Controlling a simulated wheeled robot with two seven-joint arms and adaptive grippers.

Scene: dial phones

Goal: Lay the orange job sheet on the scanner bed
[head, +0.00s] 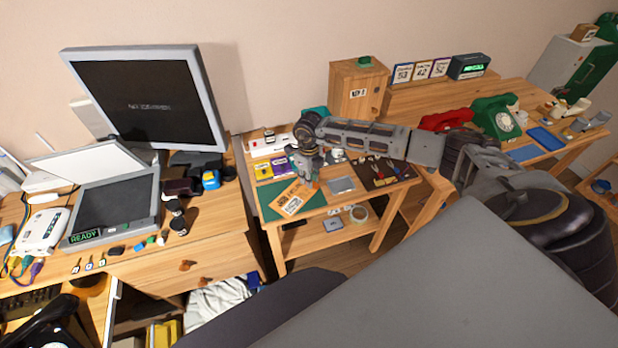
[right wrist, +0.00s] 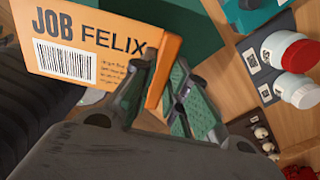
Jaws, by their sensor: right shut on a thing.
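The orange job sheet (head: 294,199) is held over the green mat on the small middle table. In the right wrist view the job sheet (right wrist: 105,50) shows "JOB FELIX" and a barcode. My right gripper (head: 307,182) is shut on the sheet's edge; its fingers show in the right wrist view (right wrist: 160,90). The scanner bed (head: 115,205) is a dark glass on the left desk, well left of the gripper. Its pale lid (head: 88,163) is raised and a green "READY" display is lit at its front. My left gripper is not in view.
A monitor (head: 145,100) stands behind the scanner. A blue tape dispenser (head: 210,179) and dark small items lie right of the bed. A white box with cables (head: 42,232) is at its left. A gap separates desk and middle table. Red and green phones (head: 495,118) stand at right.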

